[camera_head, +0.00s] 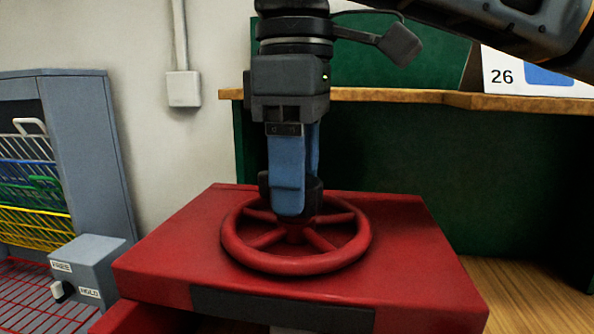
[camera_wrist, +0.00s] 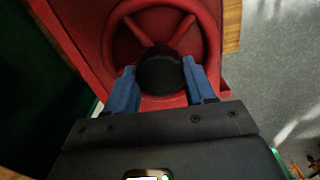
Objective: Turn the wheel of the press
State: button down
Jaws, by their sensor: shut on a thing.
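The press (camera_head: 400,265) is a red box-like body with a flat top. Its red spoked wheel (camera_head: 297,264) lies level on top and also shows in the wrist view (camera_wrist: 212,38). A black knob (camera_wrist: 160,73) stands up from the wheel, and part of it shows behind the fingers in the head view (camera_head: 314,195). My gripper (camera_head: 291,205) points straight down over the wheel. Its blue fingers are shut on the black knob, one on each side, as the wrist view (camera_wrist: 160,84) shows. The near finger hides part of the knob and hub in the head view.
A grey rack with coloured wire baskets (camera_head: 30,185) stands at the left. A grey box with labels "FREE" and "HOLD" (camera_head: 92,262) is beside the press. A wooden ledge (camera_head: 400,97) and green panel are behind. A card marked 26 (camera_head: 505,75) stands at upper right.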

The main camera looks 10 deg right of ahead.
jog(key=shift+c, duration=1.9)
grip_release()
jog(key=shift+r, duration=3.95)
